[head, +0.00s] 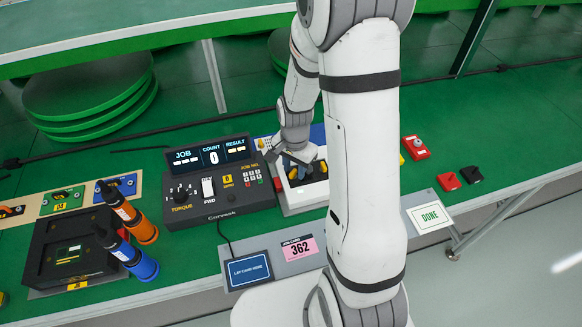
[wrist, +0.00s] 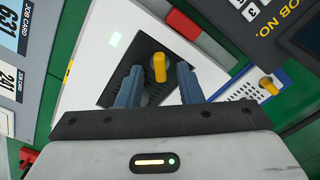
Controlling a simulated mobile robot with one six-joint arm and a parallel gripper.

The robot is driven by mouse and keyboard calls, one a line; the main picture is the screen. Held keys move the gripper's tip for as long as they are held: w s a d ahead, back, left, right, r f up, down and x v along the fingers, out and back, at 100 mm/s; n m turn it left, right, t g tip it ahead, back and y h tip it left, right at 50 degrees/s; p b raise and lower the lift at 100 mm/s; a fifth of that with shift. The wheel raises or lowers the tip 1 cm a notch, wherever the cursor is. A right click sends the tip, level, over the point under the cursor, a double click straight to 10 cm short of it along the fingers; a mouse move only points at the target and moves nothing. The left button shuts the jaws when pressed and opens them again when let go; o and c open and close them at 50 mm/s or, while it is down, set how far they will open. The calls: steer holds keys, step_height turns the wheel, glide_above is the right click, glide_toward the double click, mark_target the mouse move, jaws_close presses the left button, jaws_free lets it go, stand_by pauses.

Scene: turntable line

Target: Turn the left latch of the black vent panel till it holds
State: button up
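The black vent panel (wrist: 145,48) sits in a white housing (wrist: 95,62), and both also show in the head view, the housing (head: 292,203) partly behind my arm. One yellow latch (wrist: 159,67) on the panel shows in the wrist view, pointing roughly up and down in the picture. My gripper (wrist: 159,72) is over the panel with its two blue-grey fingers apart, one on each side of this latch. I see gaps between the latch and both fingers. In the head view, yellow latch parts (head: 293,173) show below my gripper (head: 300,162). The lower part of the panel is hidden in the wrist view.
A control console (head: 218,185) stands close to the left of the housing. A white perforated plate with a yellow part (wrist: 268,86) lies beside the housing.

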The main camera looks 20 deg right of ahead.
mark_target(294, 171)
steer(key=shift+r, duration=0.2)
step_height(294, 171, up, 8)
steer(key=shift+f, duration=0.25)
steer(key=shift+o, duration=0.4)
